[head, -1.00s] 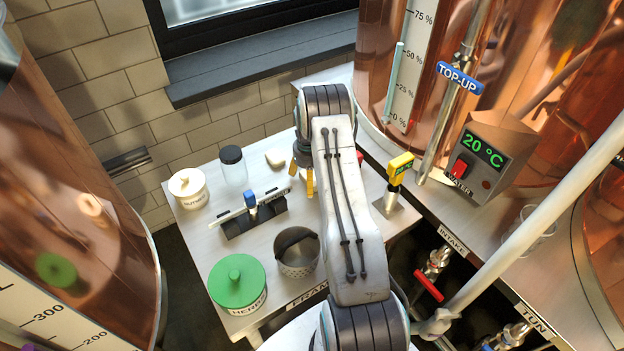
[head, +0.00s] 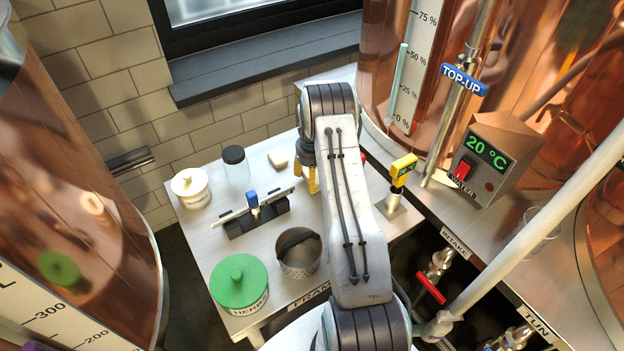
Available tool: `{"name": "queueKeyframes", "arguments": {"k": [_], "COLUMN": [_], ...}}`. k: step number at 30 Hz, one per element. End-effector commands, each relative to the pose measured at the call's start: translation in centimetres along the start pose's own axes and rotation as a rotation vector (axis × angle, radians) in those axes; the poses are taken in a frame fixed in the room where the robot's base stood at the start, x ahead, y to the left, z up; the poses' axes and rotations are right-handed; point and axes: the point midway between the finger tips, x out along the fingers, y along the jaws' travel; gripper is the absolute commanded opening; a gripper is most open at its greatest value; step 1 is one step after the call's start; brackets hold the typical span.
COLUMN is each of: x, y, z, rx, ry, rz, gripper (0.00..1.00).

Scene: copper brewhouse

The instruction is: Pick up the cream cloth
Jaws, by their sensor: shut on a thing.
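My gripper (head: 308,186) is over the back right part of the steel table, partly behind my own arm. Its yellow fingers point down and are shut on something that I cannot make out. A small cream piece (head: 278,160) lies on the table at the back, left of my gripper and apart from it. I cannot tell whether this is the cream cloth. No other cloth shows; my arm covers part of the table.
The steel table (head: 205,238) also bears a white lidded crock (head: 190,188), a clear jar with a black lid (head: 236,168), a rack with a rod (head: 254,212), a perforated metal pot (head: 299,262) and a green-lidded herb jar (head: 239,284). A yellow-headed tap (head: 403,168) stands right of my arm.

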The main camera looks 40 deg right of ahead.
Motion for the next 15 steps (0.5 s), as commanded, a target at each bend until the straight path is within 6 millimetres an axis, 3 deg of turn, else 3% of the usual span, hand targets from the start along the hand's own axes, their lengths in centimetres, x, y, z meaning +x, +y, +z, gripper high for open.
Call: {"name": "queueKeyframes", "arguments": {"k": [7, 15], "x": [-3.4, -6.2], "y": [0.0, -3.2], "z": [0.1, -4.1], "rx": [0.000, 0.004], "ry": [-0.004, -0.002], "rz": [-0.002, -0.001], "gripper": [0.34, 0.34]}}
